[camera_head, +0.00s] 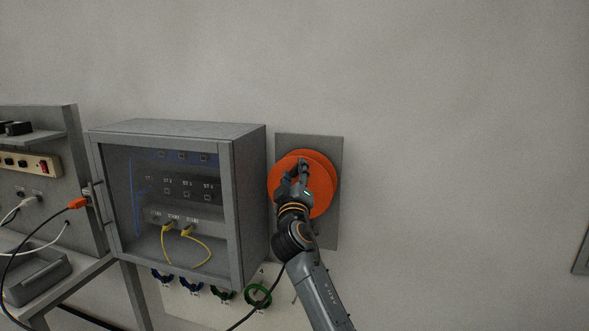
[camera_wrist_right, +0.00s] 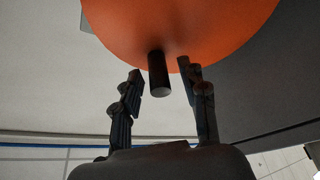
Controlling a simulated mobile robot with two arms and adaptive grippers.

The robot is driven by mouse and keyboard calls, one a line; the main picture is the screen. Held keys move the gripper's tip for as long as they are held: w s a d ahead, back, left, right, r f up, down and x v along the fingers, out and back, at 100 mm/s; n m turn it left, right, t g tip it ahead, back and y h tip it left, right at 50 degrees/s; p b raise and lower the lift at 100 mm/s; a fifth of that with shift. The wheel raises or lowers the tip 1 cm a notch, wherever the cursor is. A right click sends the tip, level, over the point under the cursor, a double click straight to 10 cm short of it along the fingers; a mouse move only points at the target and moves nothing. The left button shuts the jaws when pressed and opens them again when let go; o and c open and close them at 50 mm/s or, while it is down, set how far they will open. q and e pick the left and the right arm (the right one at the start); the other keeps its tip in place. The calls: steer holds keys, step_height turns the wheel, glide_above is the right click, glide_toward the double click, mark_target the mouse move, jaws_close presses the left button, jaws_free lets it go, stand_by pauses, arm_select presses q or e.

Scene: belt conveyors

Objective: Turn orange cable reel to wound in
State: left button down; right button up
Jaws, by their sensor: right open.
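The orange cable reel (camera_head: 322,181) is a round disc on a grey plate (camera_head: 309,145) fixed to the wall, right of the cabinet. In the right wrist view the reel (camera_wrist_right: 190,25) fills the top, and a black handle peg (camera_wrist_right: 158,73) sticks out from its face. My right gripper (camera_head: 298,172) is in front of the reel in the head view and hides part of it. In the right wrist view its open fingers (camera_wrist_right: 165,90) stand on either side of the peg, with gaps showing between them and it. My left gripper is not in view.
A grey cabinet (camera_head: 250,190) with a clear door stands close left of the reel. Green and blue rings (camera_head: 257,295) hang below it, with a dark cable nearby. A bench (camera_head: 85,272) with cables is at far left.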

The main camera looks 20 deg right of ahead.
steer(key=shift+w+d+r, duration=0.1)
steer(key=shift+w, duration=0.25)
steer(key=shift+c, duration=0.3)
jaws_close()
